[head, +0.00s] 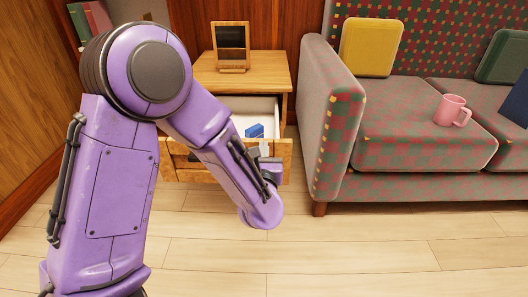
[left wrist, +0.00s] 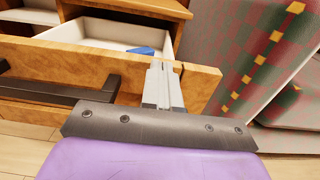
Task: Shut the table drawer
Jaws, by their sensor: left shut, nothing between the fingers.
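The wooden side table (head: 262,72) has its drawer (head: 284,152) pulled out, with a white inside and a blue object (head: 255,131) in it. The left wrist view also shows the open drawer (left wrist: 203,80), its dark bar handle (left wrist: 60,95) and part of the blue object (left wrist: 142,51). My left gripper (head: 264,148) is shut and empty at the right part of the drawer front. In the left wrist view its fingers (left wrist: 160,72) reach the front's top edge, right of the handle; I cannot tell if they touch. My right gripper is not in view.
A dark framed stand (head: 231,46) is on the table top. A checked sofa (head: 420,130) stands close on the right, with a yellow cushion (head: 371,47) and a pink mug (head: 451,110). Books (head: 90,20) are at upper left. The floor in front is clear.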

